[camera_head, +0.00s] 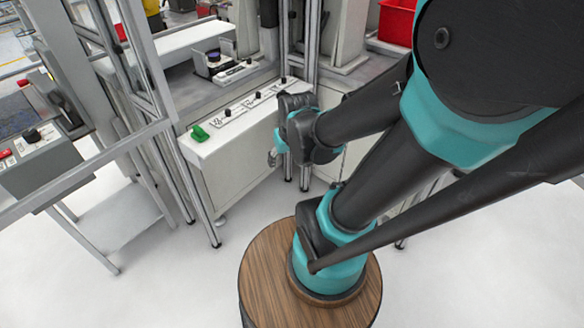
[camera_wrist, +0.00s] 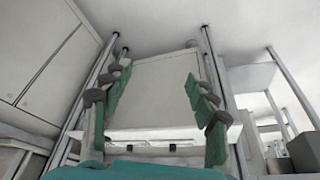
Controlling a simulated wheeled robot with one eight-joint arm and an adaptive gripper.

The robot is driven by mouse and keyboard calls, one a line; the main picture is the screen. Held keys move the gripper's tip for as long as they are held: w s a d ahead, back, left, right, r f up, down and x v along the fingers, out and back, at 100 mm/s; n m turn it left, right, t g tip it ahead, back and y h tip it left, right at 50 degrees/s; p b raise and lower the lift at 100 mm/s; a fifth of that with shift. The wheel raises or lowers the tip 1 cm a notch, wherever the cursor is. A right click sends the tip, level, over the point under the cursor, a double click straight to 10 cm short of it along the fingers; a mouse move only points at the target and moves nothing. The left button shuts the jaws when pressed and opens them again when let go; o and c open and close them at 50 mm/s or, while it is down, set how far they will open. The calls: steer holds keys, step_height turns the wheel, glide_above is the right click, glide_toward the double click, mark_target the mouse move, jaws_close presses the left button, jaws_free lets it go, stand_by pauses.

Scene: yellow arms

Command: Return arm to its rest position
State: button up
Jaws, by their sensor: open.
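My gripper (camera_wrist: 158,92) is open in the wrist view, its two green-padded fingers apart with nothing between them. A pale panel shows behind the gap. In the camera_head view my arm is black and teal and bends over in front of the white workbench. My gripper (camera_head: 277,152) hangs at the bench's front right end, partly hidden by the wrist. I cannot tell whether it touches the bench.
The white workbench (camera_head: 230,160) carries a green object (camera_head: 200,133) and panels with black knobs (camera_head: 258,95). Metal frame posts stand behind it and at left. A grey control box (camera_head: 40,160) is at far left. A red bin (camera_head: 398,22) is at the back right.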

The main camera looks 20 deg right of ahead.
steer(key=s, duration=0.1)
steer(key=d+f, duration=0.1)
steer(key=s, duration=0.1)
steer(key=shift+s+d+f+m, duration=0.2)
steer(key=shift+s+f+m, duration=0.05)
steer(key=shift+s+m, duration=0.1)
steer(key=shift+o, duration=0.6)
stand_by(0.3)
step_height(320, 180, up, 16)
steer(key=n+y, duration=0.2)
steer(key=n, duration=0.5)
glide_above(198, 128)
steer(key=s+d, duration=0.4)
steer(key=s, duration=0.2)
steer(key=x, duration=1.2)
steer(key=shift+s+a, duration=0.2)
steer(key=shift+a, duration=0.15)
steer(key=x, duration=0.4)
steer(key=shift+w+a, duration=0.15)
steer(key=shift+w, duration=0.2)
steer(key=shift+w+a+f, duration=0.1)
steer(key=shift+w+f, duration=0.05)
steer(key=shift+f, duration=0.3)
